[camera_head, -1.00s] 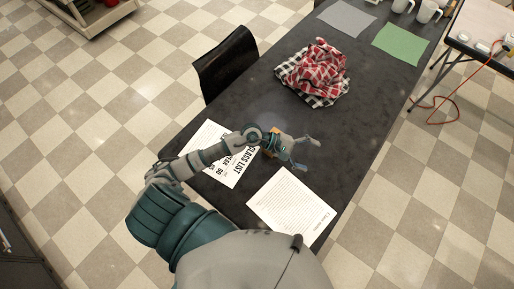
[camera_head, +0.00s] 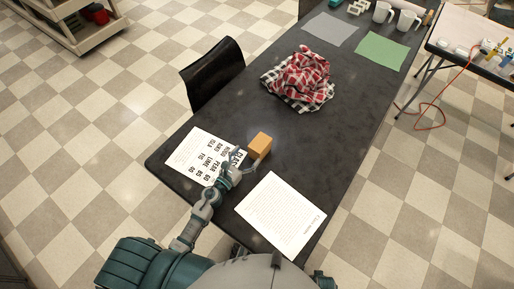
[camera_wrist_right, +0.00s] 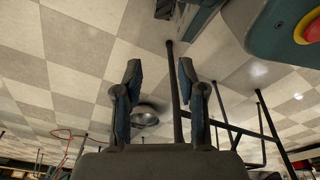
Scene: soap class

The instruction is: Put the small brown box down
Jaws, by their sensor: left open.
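The small brown box (camera_head: 259,145) stands on the black table (camera_head: 225,113) in the head view, beside the printed class-list sheet. My left gripper (camera_head: 245,163) is open just in front of the box, on its near left side. One finger passes close to the near side of the box; I cannot tell whether it touches. The box is not enclosed by the fingers. My right gripper (camera_wrist_right: 160,78) shows in the right wrist view with its fingers apart and nothing between them.
A class-list sheet (camera_head: 193,152) and a printed text sheet (camera_head: 281,213) lie near the box. Crumpled checkered cloths (camera_head: 302,78), a grey sheet (camera_head: 329,29), a green sheet (camera_head: 381,51) and white mugs (camera_head: 408,20) are farther back. A black chair (camera_head: 213,73) stands at the left edge.

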